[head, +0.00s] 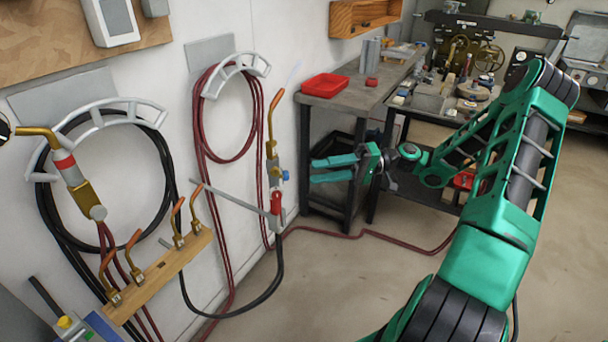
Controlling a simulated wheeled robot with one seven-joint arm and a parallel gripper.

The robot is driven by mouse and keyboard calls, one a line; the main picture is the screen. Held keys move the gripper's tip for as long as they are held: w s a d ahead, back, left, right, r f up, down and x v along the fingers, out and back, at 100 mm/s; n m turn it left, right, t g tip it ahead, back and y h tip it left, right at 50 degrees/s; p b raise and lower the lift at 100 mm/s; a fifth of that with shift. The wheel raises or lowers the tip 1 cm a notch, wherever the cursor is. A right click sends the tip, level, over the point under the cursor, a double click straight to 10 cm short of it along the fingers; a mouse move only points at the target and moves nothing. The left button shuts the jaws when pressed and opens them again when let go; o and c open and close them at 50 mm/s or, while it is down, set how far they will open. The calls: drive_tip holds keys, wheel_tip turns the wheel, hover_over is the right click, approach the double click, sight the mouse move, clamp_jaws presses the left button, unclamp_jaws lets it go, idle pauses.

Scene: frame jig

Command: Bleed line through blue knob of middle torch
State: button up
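The torch (275,158) with the blue knob hangs upright on the wall, its copper tip pointing up. A faint pale bluish streak (294,72) shows above the tip. The blue knob (286,174) sticks out on the torch's right side, above a red part. Another torch (75,183) with a red band hangs at the left; no blue knob shows on it. My gripper (313,170) is open and empty, its two green fingers pointing left. In the picture it is just right of the blue knob, at about the same height, with a visible gap; the depth between them is unclear.
Red hoses (207,130) and black hoses (165,165) hang on wall hooks. A wooden rack (160,272) with several copper tips stands at lower left. A grey bench (350,90) with a red tray (325,85) is behind my gripper. A red hose crosses the mostly clear floor.

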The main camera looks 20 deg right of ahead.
drive_tip(key=d, duration=0.3)
drive_tip(key=shift+s+d, duration=0.3)
drive_tip(key=shift+a, duration=0.1)
